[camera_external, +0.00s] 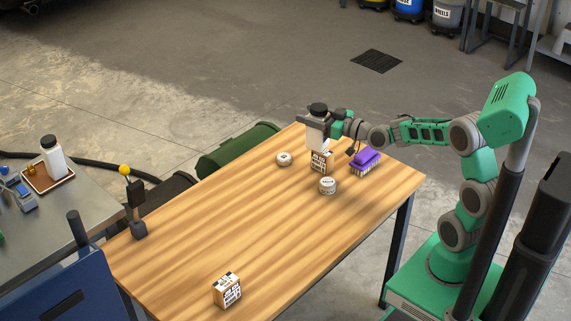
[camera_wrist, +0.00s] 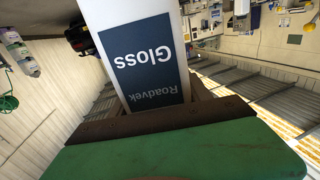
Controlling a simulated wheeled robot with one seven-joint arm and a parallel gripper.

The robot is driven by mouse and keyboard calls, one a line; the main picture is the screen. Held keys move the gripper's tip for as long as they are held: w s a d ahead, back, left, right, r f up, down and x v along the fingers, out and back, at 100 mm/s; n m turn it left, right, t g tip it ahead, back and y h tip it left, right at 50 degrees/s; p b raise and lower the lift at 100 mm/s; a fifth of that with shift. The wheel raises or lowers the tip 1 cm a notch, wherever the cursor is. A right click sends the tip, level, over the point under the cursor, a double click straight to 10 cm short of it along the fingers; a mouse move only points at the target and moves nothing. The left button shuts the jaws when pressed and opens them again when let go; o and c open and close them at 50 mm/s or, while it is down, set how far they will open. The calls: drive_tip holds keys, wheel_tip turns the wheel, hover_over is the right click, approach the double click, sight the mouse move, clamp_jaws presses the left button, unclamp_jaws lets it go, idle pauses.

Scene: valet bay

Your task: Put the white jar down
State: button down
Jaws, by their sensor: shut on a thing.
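The white jar (camera_external: 317,132) has a black lid and stands upright in my gripper (camera_external: 328,128), at the far right end of the wooden table. In the wrist view the jar (camera_wrist: 184,70) fills the upper middle, and its dark blue label reads "Roadvek Gloss" upside down. My gripper is shut on the jar. Its base lies close behind or above a black-and-white patterned box (camera_external: 320,163); I cannot tell if it touches the box or table.
On the wooden table (camera_external: 215,225) are a small round white tin (camera_external: 284,159), a white tub (camera_external: 327,186), a purple brush (camera_external: 366,160) and another patterned box (camera_external: 227,290). A dark stand with a yellow knob (camera_external: 135,205) is at the left edge. The table's middle is clear.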

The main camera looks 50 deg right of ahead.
drive_tip(key=s+a+n+g+y+b, duration=0.2)
drive_tip(key=a+n+y, duration=0.15)
drive_tip(key=a, duration=0.95)
drive_tip(key=s+a+n+g+y+b, duration=0.15)
drive_tip(key=a+y, duration=0.25)
drive_tip(key=a, duration=0.8)
drive_tip(key=s+a+r+n+g+y+b, duration=0.25)
drive_tip(key=s+a+n+g+y, duration=0.35)
drive_tip(key=s+a, duration=0.75)
drive_tip(key=w+a+f+g+b, duration=0.1)
drive_tip(key=w+a+f, duration=0.7)
drive_tip(key=w+f, duration=0.4)
drive_tip(key=shift+a+f+h, duration=0.35)
drive_tip(key=shift+a+f, duration=0.05)
drive_tip(key=shift+f, duration=0.15)
